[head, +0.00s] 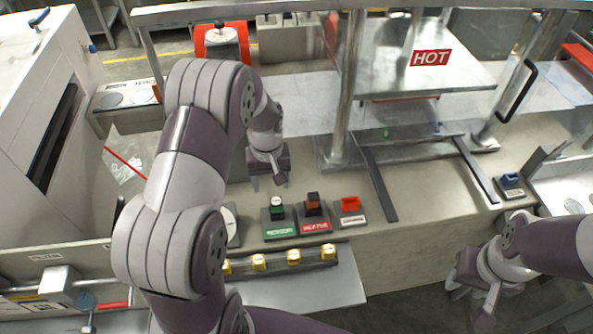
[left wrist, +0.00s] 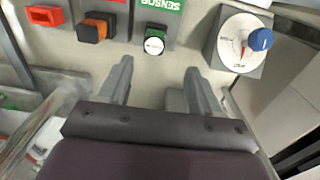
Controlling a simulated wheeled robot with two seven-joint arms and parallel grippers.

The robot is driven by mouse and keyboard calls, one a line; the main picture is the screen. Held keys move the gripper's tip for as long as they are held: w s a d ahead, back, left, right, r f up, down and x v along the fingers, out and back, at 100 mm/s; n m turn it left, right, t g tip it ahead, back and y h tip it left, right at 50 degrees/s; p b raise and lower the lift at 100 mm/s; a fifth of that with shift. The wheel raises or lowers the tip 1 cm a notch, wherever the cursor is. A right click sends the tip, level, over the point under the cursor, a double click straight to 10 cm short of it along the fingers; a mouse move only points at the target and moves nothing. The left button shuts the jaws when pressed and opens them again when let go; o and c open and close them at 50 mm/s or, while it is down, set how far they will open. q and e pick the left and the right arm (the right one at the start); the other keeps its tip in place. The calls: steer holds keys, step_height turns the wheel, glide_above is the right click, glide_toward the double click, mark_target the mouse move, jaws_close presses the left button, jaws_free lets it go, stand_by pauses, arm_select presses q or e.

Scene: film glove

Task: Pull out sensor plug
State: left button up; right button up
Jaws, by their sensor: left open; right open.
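The sensor plug is green with a white round top (head: 277,202) and stands upright in its socket behind the green SENSOR label (head: 279,233). In the left wrist view the plug (left wrist: 154,43) lies just beyond my fingertips, roughly between their lines, with the green label (left wrist: 158,5) at the top edge. My left gripper (head: 269,182) is open and empty above the counter, a little behind the plug in the head view. It shows in the left wrist view (left wrist: 158,68) with both fingers apart. My right gripper (head: 470,302) is open and empty at the lower right, away from the plug.
A dark and orange heater plug (head: 313,204) and a red socket (head: 350,204) stand right of the sensor plug. A dial with a blue knob (left wrist: 262,40) is close on its other side. Yellow-topped pieces (head: 294,256) line the front. A metal frame post (head: 345,95) rises behind.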

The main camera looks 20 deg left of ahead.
mark_target(276, 201)
arm_select(q)
steer(key=f, duration=0.2)
steer(key=d+f+p, duration=0.1)
steer(key=f, duration=0.3)
steer(key=shift+w+d, duration=0.15)
steer(key=shift+d, duration=0.15)
steer(key=f, duration=0.1)
steer(key=f+p, duration=0.1)
steer(key=f, duration=0.1)
steer(key=shift+a+f, duration=0.25)
steer(key=shift+a, duration=0.15)
steer(key=shift+d, duration=0.2)
steer(key=shift+r, duration=0.1)
steer(key=c, duration=1.1)
arm_select(e)
steer(key=shift+w+d+r, duration=0.1)
steer(key=shift+d+r, duration=0.2)
steer(key=shift+r, duration=0.25)
steer(key=shift+w+d+r, duration=0.1)
steer(key=shift+d+r, duration=0.2)
steer(key=shift+r, duration=0.25)
